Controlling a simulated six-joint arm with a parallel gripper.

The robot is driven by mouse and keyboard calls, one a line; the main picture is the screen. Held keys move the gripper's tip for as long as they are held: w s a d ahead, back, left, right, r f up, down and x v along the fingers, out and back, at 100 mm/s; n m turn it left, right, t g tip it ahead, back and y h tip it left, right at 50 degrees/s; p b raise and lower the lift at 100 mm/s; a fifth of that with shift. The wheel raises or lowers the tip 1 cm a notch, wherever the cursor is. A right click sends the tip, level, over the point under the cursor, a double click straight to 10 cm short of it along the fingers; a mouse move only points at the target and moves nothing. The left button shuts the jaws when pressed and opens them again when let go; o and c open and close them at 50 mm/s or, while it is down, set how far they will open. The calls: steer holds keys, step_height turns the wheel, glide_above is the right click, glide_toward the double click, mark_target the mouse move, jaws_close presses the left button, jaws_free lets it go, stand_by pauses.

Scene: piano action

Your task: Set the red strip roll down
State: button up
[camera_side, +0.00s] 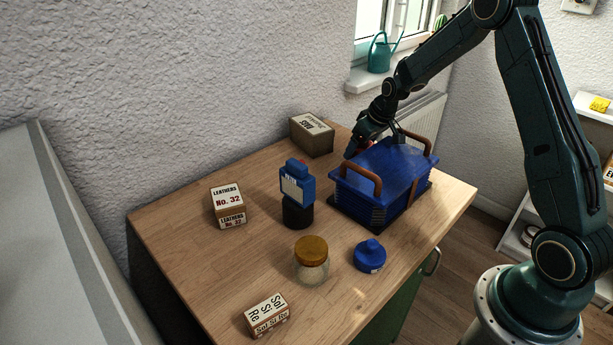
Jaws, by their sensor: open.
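My gripper (353,149) is at the back left edge of the blue case, pointing down and left. It is open; its fingers are small and dark here. A small patch of red (367,145) shows beside the gripper, just behind the case. It may be the red strip roll, but most of it is hidden by the gripper and the case. I cannot tell whether it touches the fingers or rests on the table.
The blue case (386,172) with brown handles stands close to my gripper. A brown box (312,137) is behind to the left. A blue-and-black bottle (297,196), Leathers box (228,205), jar (311,264), blue pot (370,257) and lettered box (267,315) stand on the wooden table (190,268).

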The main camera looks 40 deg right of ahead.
steer(key=v, duration=1.1)
steer(key=shift+s+r, duration=0.2)
steer(key=shift+r, duration=0.1)
steer(key=s+a+r, duration=1.1)
steer(key=s+a, duration=0.1)
steer(key=a, duration=0.1)
steer(key=s+a, duration=0.3)
steer(key=s, duration=0.5)
steer(key=s+a+t, duration=0.1)
steer(key=s+a, duration=0.2)
steer(key=s, duration=0.5)
steer(key=shift+s+a+r, duration=0.2)
steer(key=shift+s+a, duration=0.05)
steer(key=shift+s, duration=0.05)
